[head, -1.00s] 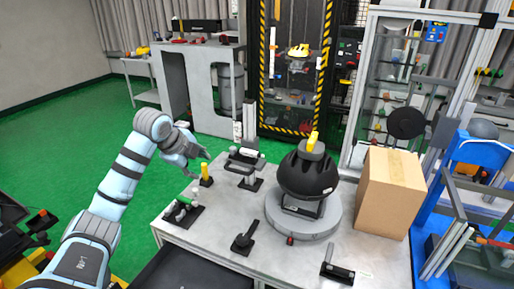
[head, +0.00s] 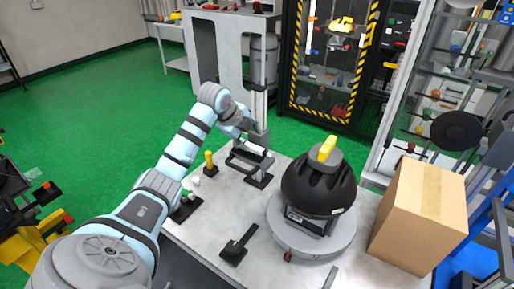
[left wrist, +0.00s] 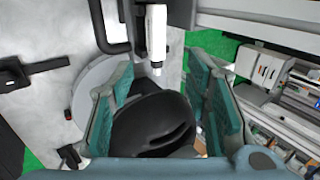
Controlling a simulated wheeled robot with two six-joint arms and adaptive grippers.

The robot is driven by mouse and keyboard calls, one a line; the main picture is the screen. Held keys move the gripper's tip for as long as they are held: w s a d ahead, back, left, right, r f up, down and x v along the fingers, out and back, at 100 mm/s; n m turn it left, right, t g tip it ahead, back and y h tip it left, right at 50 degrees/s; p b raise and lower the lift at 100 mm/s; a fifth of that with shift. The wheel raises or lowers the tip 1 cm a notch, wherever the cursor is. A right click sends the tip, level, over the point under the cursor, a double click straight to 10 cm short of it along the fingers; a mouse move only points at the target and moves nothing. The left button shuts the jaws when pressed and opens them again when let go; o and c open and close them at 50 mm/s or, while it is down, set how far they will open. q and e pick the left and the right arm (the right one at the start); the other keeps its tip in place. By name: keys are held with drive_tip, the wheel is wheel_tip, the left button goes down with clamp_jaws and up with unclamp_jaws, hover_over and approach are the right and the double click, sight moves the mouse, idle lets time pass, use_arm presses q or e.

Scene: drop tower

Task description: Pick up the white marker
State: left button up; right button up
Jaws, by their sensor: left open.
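The white marker (head: 252,147) appears as a pale cylinder at a dark stand (head: 259,176) near the far edge of the table, in the head view. It also shows in the left wrist view (left wrist: 156,30) at the top, with its narrow end pointing down the picture. My left gripper (head: 250,128) is right by the marker in the head view. In the left wrist view the two green fingers (left wrist: 160,82) are apart, with the marker's end near the gap between them. Nothing is held. I cannot tell whether a finger touches the marker. My right gripper is in neither view.
A black dome-shaped object (head: 318,184) with a yellow top stands on a round grey base (head: 290,235). A cardboard box (head: 418,215) is at the right. A yellow cylinder (head: 209,160) stands left of the marker's stand. Bare grey table (head: 228,208) lies between.

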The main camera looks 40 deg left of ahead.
sight(254, 148)
use_arm(q)
drive_tip(key=x, duration=0.6)
drive_tip(key=a+x, duration=0.1)
drive_tip(key=x, duration=0.2)
drive_tip(key=shift+s+f, duration=0.25)
drive_tip(key=shift+s+d+r, duration=0.1)
drive_tip(key=shift+c, duration=1)
clamp_jaws()
